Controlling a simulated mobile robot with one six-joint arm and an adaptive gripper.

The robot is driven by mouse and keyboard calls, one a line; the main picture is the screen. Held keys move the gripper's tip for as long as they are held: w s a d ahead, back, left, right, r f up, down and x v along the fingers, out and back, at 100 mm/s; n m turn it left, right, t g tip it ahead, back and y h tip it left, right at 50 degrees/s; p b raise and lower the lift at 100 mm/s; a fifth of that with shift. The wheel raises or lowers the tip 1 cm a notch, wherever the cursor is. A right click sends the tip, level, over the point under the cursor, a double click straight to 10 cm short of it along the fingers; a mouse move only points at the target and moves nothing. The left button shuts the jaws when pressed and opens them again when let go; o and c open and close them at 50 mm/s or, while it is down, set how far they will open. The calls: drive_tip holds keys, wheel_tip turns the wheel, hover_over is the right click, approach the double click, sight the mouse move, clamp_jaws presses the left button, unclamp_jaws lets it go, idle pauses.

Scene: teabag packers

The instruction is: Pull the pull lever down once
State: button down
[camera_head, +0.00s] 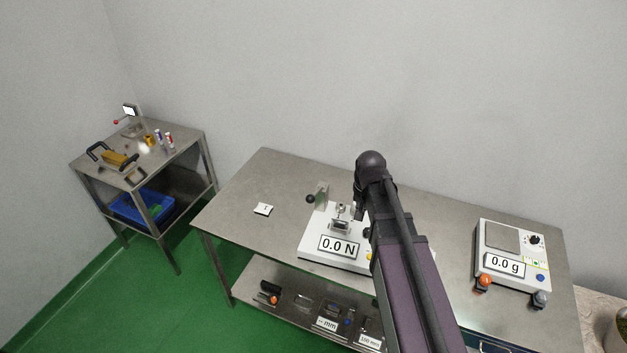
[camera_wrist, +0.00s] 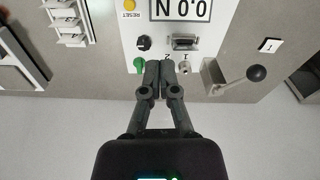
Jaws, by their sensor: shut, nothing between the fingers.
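The pull lever (camera_head: 311,198) has a black ball knob and sits on a grey upright bracket at the back left of the white force tester (camera_head: 318,255), whose display reads 0.0 N. In the wrist view, the lever (camera_wrist: 257,73) sticks out to the right from its bracket. My gripper (camera_wrist: 160,66) is shut and empty, its fingertips over the tester's edge between a green knob (camera_wrist: 139,64) and a small metal clamp post (camera_wrist: 185,64). The fingertips are apart from the lever, to its left in the wrist view. In the head view my arm hides part of the tester and most of the gripper.
A small white card (camera_head: 263,209) lies on the steel table (camera_head: 245,185) left of the tester. A scale (camera_head: 510,250) reading 0.0 g stands at the right. The lower shelf holds several items. A side table (camera_head: 150,165) stands far left. The table's left end is mostly clear.

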drive_tip(key=w+a+r+m+p, duration=0.1)
drive_tip(key=w+a+r+p, duration=0.2)
drive_tip(key=w+a, duration=0.3)
drive_tip(key=w+a+r+m+t+p, duration=0.1)
drive_tip(key=w+a+r+p, duration=0.2)
drive_tip(key=w+a+r, duration=0.2)
drive_tip(key=w+a, duration=0.1)
drive_tip(key=w, duration=0.1)
drive_tip(key=shift+w+a+r+y+p, duration=0.15)
drive_tip(key=shift+w+y+p, duration=0.15)
drive_tip(key=b, duration=1)
hover_over(315, 193)
drive_tip(key=s+d, duration=0.1)
wheel_tip(315, 193, down, 10)
drive_tip(key=shift+s+a+f+b, duration=0.35)
drive_tip(key=shift+s+f+b, duration=0.3)
drive_tip(key=shift+f+b, duration=0.1)
drive_tip(key=shift+s+a+f+b, duration=0.3)
drive_tip(key=shift+s+f+b, duration=0.3)
drive_tip(key=shift+f+b, duration=0.15)
drive_tip(key=shift+d, duration=0.1)
drive_tip(key=shift+s+f, duration=0.1)
drive_tip(key=shift+f, duration=0.05)
